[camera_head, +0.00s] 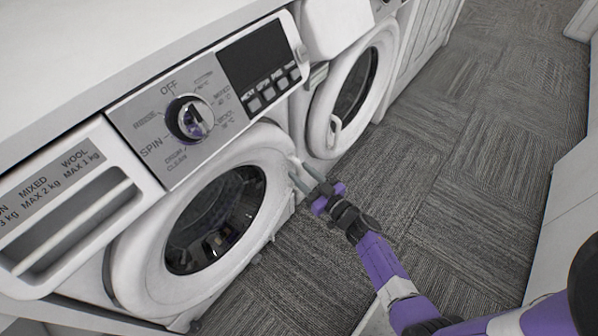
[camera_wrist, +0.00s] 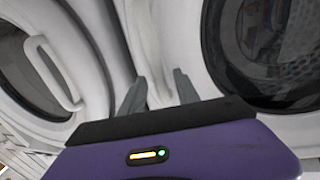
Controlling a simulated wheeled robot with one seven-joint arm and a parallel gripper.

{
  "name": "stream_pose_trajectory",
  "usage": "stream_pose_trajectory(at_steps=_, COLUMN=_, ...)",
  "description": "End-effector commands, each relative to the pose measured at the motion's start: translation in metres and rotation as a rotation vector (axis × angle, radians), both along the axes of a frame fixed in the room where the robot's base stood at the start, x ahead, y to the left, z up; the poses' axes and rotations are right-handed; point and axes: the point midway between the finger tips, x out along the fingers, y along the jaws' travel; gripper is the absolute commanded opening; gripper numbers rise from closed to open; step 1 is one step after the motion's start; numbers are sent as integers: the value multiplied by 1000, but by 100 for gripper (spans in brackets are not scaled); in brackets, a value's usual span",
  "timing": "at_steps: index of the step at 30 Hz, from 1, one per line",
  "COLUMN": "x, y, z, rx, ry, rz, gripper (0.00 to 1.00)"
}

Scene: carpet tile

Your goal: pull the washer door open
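The near washer (camera_head: 55,205) has a round white door (camera_head: 150,260) with dark glass; the door appears closed. This door fills the right side of the wrist view (camera_wrist: 196,50). My gripper (camera_head: 300,174) is at the right edge of the door in the head view. In the wrist view, its two grey fingers (camera_wrist: 158,92) are apart, with a white strip at the door's edge showing between them. I cannot tell whether either finger touches it. Part of that edge is hidden behind the fingers.
A second white machine (camera_head: 318,120) stands beyond the near washer; its round door has a white handle, also in the wrist view (camera_wrist: 66,84). Grey carpet (camera_head: 440,150) is open in front of the machines. A white surface (camera_head: 575,190) borders the right side.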

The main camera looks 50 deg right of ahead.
Motion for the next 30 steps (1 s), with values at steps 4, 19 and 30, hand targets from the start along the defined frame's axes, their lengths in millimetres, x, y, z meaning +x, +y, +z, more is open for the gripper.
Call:
stream_pose_trajectory(at_steps=4, x=13, y=-3, z=0, rx=-1, ry=0, rz=-1, gripper=38)
stream_pose_trajectory(at_steps=19, x=16, y=-3, z=0, rx=-1, ry=1, rz=-1, gripper=5)
stream_pose_trajectory(at_steps=30, x=16, y=-3, z=0, rx=-1, ry=0, rz=-1, gripper=0)
